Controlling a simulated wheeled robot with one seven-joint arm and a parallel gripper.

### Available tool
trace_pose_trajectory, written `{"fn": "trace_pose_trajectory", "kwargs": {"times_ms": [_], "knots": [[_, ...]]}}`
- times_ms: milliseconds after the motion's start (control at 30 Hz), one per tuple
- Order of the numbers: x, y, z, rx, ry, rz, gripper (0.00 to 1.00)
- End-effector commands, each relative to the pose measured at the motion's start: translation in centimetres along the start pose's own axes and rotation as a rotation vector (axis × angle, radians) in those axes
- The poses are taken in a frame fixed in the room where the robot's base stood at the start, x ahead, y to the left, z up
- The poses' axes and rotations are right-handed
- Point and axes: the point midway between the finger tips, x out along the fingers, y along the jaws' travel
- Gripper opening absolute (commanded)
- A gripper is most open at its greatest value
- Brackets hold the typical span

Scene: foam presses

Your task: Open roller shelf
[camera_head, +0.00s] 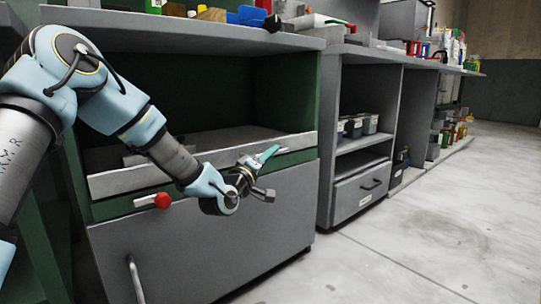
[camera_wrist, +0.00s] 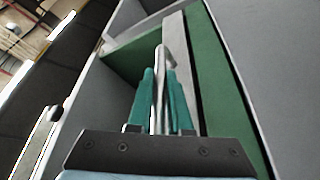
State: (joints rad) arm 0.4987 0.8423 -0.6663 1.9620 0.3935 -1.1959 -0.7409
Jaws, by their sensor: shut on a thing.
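The roller shelf (camera_head: 222,145) is a grey board with a raised front lip inside the green-framed cabinet, above a grey cabinet door. In the wrist view its long grey lip (camera_wrist: 180,45) runs beside a green rail. My gripper (camera_head: 268,153) is in front of the lip's right part, teal fingers pointing up and right. In the wrist view the teal fingers (camera_wrist: 160,95) are shut on a thin bent metal handle (camera_wrist: 159,58). Whether the handle joins the shelf is hidden. A red knob (camera_head: 162,200) sticks out below the lip, left of my gripper.
The grey door (camera_head: 215,235) with a vertical handle (camera_head: 135,279) is below the shelf. A worktop (camera_head: 190,29) with tools hangs over it. To the right stand open grey shelves with bins (camera_head: 355,127) and a drawer (camera_head: 362,188). The concrete floor (camera_head: 430,235) at right is clear.

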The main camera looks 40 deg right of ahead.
Motion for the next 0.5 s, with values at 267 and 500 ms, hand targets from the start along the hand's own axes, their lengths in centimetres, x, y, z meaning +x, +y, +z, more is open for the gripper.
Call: {"fn": "trace_pose_trajectory", "kwargs": {"times_ms": [267, 500], "knots": [[-0.02, -0.02, 0.0, 0.0, 0.0, 0.0, 0.0], [-0.02, -0.03, 0.0, 0.0, 0.0, 0.0, 0.0]]}}
